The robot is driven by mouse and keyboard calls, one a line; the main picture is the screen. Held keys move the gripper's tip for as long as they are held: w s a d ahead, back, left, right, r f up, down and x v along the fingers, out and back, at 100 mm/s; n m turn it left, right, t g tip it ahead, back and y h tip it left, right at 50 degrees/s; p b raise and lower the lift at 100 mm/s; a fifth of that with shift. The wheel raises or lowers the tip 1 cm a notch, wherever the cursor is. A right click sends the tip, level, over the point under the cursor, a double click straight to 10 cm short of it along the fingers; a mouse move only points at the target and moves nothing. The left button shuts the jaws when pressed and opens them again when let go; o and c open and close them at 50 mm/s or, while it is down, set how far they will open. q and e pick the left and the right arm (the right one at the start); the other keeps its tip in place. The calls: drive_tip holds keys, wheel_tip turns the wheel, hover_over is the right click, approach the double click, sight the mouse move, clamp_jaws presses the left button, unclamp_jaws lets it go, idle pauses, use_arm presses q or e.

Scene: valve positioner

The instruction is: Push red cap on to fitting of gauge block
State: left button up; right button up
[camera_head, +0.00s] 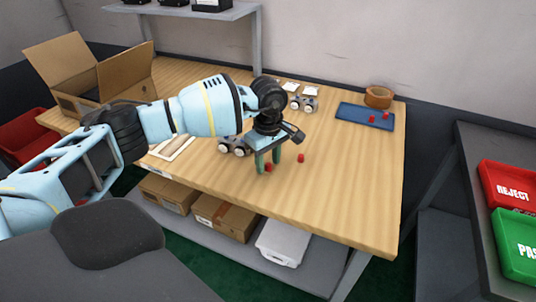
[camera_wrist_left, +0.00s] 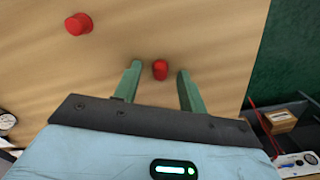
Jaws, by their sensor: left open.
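My left gripper (camera_head: 268,166) points down at the table near its front edge. Its two green fingers are open. A red cap (camera_wrist_left: 160,70) stands on the wood between the fingertips (camera_wrist_left: 158,72) in the left wrist view, with a gap on both sides. It also shows at the fingertips in the head view (camera_head: 268,167). A second red cap (camera_head: 301,158) stands to the right; it shows at upper left in the wrist view (camera_wrist_left: 78,24). One gauge block (camera_head: 235,146) sits left of the gripper, partly hidden by my arm. Another gauge block (camera_head: 304,103) stands farther back. Their fittings are too small to make out.
A blue tray (camera_head: 352,117) with red caps (camera_head: 372,119) lies at the back right, beside a brown tape roll (camera_head: 378,97). An open cardboard box (camera_head: 95,80) stands at back left. Red and green bins (camera_head: 515,240) are far right. The table's right front is clear.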

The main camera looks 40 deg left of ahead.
use_arm(q)
clamp_jaws()
idle(0.5)
